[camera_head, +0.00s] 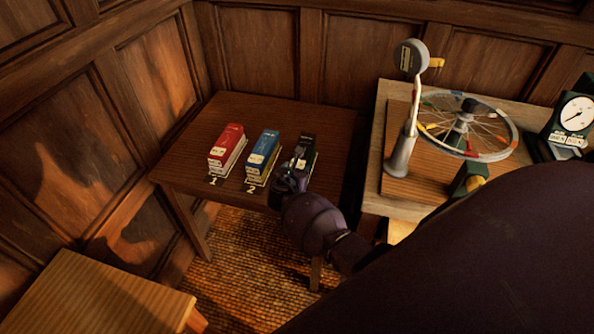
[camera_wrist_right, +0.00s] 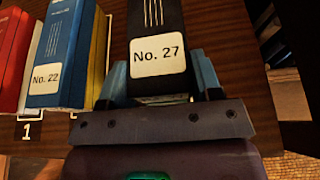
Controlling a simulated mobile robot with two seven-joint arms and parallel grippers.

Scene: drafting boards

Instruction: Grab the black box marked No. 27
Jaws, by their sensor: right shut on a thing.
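The black box marked No. 27 (camera_wrist_right: 157,22) fills the upper middle of the right wrist view, its white label facing me. In the head view the black box (camera_head: 308,142) is at the right of the row on the dark table, partly hidden by my gripper. My right gripper (camera_wrist_right: 160,85) has a finger on each side of the box and is shut on it. It also shows in the head view (camera_head: 291,176) at the table's front edge. I cannot tell whether the box is lifted. My left gripper is not in view.
A blue box marked No. 22 (camera_wrist_right: 58,50) and a red box (camera_head: 227,144) stand to the left on the dark table (camera_head: 330,120). A wooden board with a spoked wheel (camera_head: 466,127) and a lamp-like stand (camera_head: 404,150) is at right.

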